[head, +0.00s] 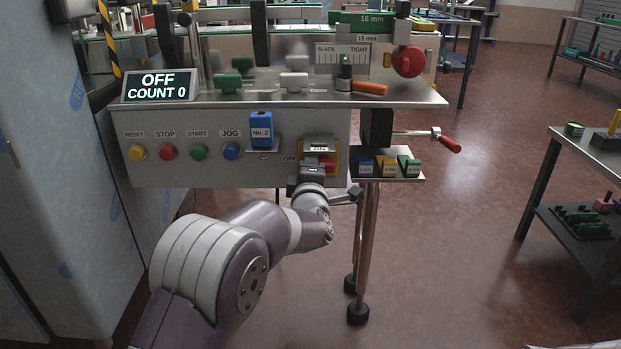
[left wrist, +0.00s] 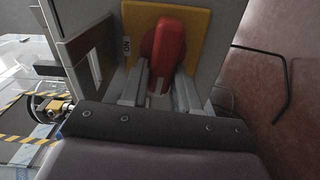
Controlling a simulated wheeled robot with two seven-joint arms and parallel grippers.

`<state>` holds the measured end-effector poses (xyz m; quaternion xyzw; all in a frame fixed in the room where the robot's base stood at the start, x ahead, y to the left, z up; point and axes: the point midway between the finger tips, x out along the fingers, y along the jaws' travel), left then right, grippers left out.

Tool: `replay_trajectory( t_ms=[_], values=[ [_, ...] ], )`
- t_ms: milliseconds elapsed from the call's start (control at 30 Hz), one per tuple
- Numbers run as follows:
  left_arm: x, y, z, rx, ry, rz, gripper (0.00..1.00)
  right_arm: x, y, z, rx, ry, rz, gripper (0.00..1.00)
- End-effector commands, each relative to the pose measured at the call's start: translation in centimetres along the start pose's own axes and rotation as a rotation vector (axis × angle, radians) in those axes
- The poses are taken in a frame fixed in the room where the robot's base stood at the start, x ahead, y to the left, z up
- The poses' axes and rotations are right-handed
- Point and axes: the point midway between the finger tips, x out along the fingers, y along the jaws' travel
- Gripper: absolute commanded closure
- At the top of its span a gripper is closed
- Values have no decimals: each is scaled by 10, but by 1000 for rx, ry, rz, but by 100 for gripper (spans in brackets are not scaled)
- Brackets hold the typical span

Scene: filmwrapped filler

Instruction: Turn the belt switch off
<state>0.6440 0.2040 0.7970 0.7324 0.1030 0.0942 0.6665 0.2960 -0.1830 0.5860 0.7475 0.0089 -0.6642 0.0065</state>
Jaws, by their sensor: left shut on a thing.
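The belt switch is a red knob on a yellow plate at the right end of the machine's front panel. In the head view the red knob (head: 329,166) shows only in part behind my left gripper (head: 314,168), with the word OFF to the left of its plate. In the left wrist view the red knob (left wrist: 163,48) stands on the yellow plate (left wrist: 199,32), near upright in that picture. My left gripper (left wrist: 160,90) has its two fingers on either side of the knob's lower part and is shut on it. The display (head: 158,86) reads OFF, COUNT 0. My right gripper is not in view.
Reset, stop, start and jog buttons sit left on the panel (head: 240,178), with a blue No. 2 block (head: 261,130) beside them. A small shelf (head: 391,178) with coloured blocks and a red-handled crank (head: 449,143) stick out to the right.

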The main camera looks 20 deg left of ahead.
Motion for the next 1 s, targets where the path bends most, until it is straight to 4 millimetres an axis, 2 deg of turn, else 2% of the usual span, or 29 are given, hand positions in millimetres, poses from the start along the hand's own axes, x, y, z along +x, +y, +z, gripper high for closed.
replay_trajectory(
  t_ms=[33, 233, 800, 833, 867, 1000],
  values=[
    [0, -6, 1, -18, -2, -4, 100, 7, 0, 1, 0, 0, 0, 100],
    [0, -5, 1, -82, -1, -4, 100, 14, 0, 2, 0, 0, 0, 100],
    [0, -4, 1, -110, -1, -6, 100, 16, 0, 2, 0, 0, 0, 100],
    [0, -4, 0, -110, -1, -5, 60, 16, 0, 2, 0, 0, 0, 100],
    [0, -4, 0, -110, -1, -5, 50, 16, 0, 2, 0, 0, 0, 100],
    [0, -3, 0, -110, -1, -3, 49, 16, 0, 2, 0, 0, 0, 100]
  ],
)
